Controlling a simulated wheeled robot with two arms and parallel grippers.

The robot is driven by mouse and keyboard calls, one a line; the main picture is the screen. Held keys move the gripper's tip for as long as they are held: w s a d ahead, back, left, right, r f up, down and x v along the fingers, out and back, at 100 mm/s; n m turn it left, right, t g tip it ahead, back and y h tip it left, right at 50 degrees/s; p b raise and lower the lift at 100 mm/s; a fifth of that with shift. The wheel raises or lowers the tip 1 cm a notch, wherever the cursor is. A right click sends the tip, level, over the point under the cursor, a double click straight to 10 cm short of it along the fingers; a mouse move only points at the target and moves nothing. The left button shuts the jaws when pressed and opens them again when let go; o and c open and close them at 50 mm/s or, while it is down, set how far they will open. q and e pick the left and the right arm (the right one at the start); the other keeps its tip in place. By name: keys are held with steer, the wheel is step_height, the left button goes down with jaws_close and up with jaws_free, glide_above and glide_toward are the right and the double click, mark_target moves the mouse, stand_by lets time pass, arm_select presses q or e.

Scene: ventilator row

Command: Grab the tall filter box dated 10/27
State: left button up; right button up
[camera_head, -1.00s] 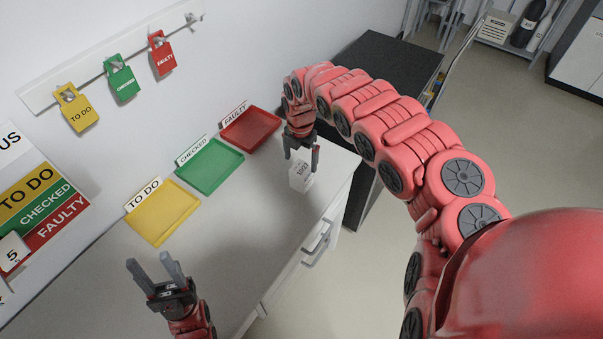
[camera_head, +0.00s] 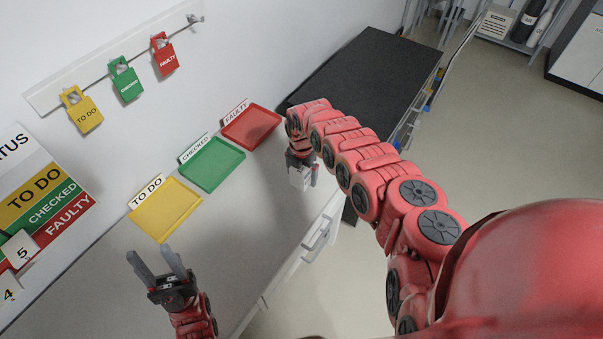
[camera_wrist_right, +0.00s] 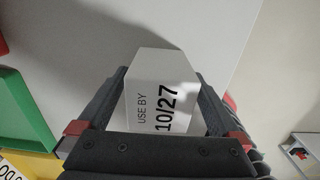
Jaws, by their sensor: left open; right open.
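The white filter box (camera_head: 298,179) stands on the counter at its right end. In the right wrist view the box (camera_wrist_right: 160,92) shows "USE BY 10/27" in black. My right gripper (camera_head: 302,184) is over it, with its two fingers on either side of the box. The jaws are open, and I cannot tell whether either finger touches the box. My left gripper (camera_head: 152,260) is open and empty above the counter at the lower left.
Yellow TO DO (camera_head: 165,210), green CHECKED (camera_head: 212,165) and red FAULTY (camera_head: 251,127) trays line the wall side of the counter, left of the box. A black-topped unit (camera_head: 370,75) stands beyond. The counter (camera_head: 235,225) is clear in front of the trays.

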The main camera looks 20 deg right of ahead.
steer(key=c, duration=1.3)
steer(key=shift+r, duration=0.15)
